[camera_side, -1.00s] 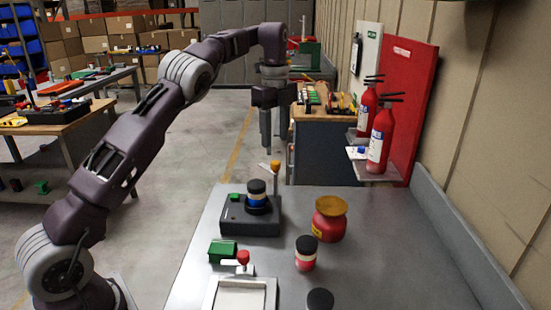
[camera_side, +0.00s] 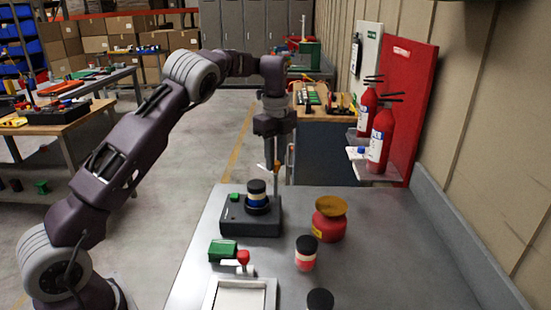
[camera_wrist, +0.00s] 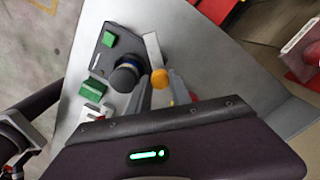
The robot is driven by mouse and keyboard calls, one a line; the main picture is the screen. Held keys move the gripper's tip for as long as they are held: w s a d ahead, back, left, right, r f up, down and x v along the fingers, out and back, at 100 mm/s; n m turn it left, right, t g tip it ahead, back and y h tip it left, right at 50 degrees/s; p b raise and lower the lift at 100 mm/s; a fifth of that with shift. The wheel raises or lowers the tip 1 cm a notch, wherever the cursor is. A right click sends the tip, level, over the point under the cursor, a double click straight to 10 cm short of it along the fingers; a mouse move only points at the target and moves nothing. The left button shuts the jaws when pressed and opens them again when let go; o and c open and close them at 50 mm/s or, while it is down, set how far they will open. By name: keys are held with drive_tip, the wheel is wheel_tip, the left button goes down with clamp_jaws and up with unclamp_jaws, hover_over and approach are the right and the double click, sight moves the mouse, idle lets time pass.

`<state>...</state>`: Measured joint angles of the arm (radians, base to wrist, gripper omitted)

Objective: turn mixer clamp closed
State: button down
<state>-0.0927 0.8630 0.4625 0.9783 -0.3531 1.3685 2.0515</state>
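The mixer is a dark box (camera_side: 250,215) with a green button (camera_side: 234,197) and a black-capped jar (camera_side: 257,190) with a blue band on top. Its clamp lever is a pale bar (camera_wrist: 152,48) ending in an orange knob (camera_wrist: 160,78), at the mixer's far right corner. In the side view, the knob (camera_side: 278,164) is partly covered by my gripper (camera_side: 275,172), which points down there. In the wrist view, my gripper (camera_wrist: 158,90) is open, with its fingers on either side of the knob. I cannot tell whether they touch it.
A red jar with an orange lid (camera_side: 330,222) and a black-capped jar (camera_side: 306,254) stand right of the mixer. A green box (camera_side: 223,250) and a pale tray with a red knob (camera_side: 243,258) lie nearer the camera. Free table lies at the right.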

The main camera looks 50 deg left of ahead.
idle(0.3)
drive_tip(key=n, duration=1.3)
drive_tip(key=shift+n, duration=2.4)
drive_tip(key=c, duration=1.2)
unclamp_jaws()
drive_tip(key=shift+o, duration=0.2)
